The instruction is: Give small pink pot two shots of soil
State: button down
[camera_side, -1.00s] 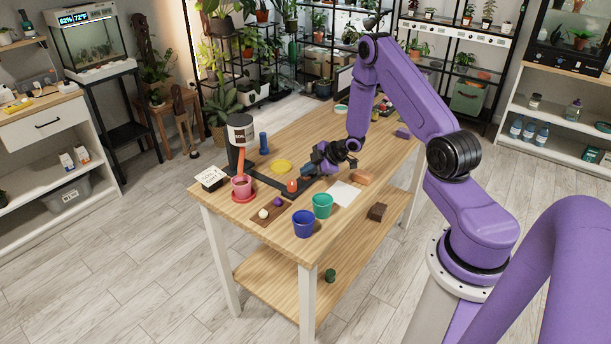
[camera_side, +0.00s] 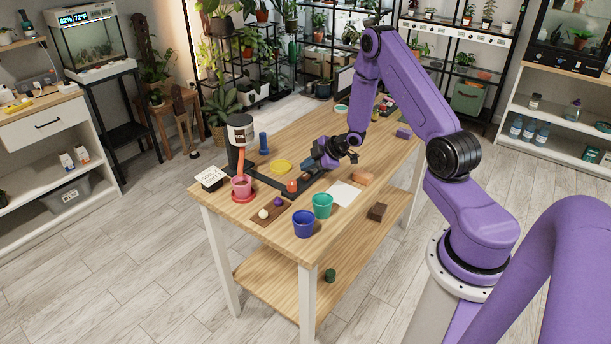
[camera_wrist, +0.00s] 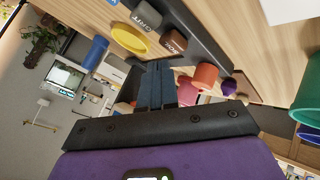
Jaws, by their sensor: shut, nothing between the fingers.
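The small pink pot (camera_side: 241,185) stands upright on a red saucer (camera_side: 243,199) at the table's left end, under an orange spout (camera_side: 240,163) on a dark dispenser with a white-and-black hopper (camera_side: 240,131). I cannot see into the pot.
A green pot (camera_side: 322,206) and a blue pot (camera_side: 303,224) stand near the front edge. A yellow dish (camera_side: 281,166) and a blue cylinder (camera_side: 263,142) are behind the strip. A purple ball (camera_side: 278,201) and a white ball (camera_side: 263,213) lie on a brown tray. White paper (camera_side: 344,193) lies right.

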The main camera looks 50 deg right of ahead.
aim_at(307, 176)
jog(key=shift+r, duration=2.5)
jog(key=shift+w+a+r, duration=0.1)
jog(key=shift+a, duration=0.1)
jog(key=s+a+r+g, duration=0.1)
jog(key=s+a+r, duration=0.2)
jog(key=a, duration=0.4)
jog(key=s+a+r+g+h, duration=0.1)
jog(key=s+a+r+g, duration=0.2)
jog(key=a, duration=0.4)
jog(key=s+a+r, duration=0.3)
jog(key=a+r, duration=0.1)
jog(key=a, duration=0.3)
jog(key=s+a+r+g, duration=0.2)
jog(key=s+r, duration=0.1)
jog(key=s, duration=1)
jog(key=s+a+r+n+g, duration=0.1)
jog(key=s+a+r+g, duration=0.1)
jog(key=s, duration=1.1)
jog(key=shift+s+a+r+g+h, duration=0.2)
jog(key=shift+r+g+h, duration=0.15)
jog(key=shift+r, duration=0.25)
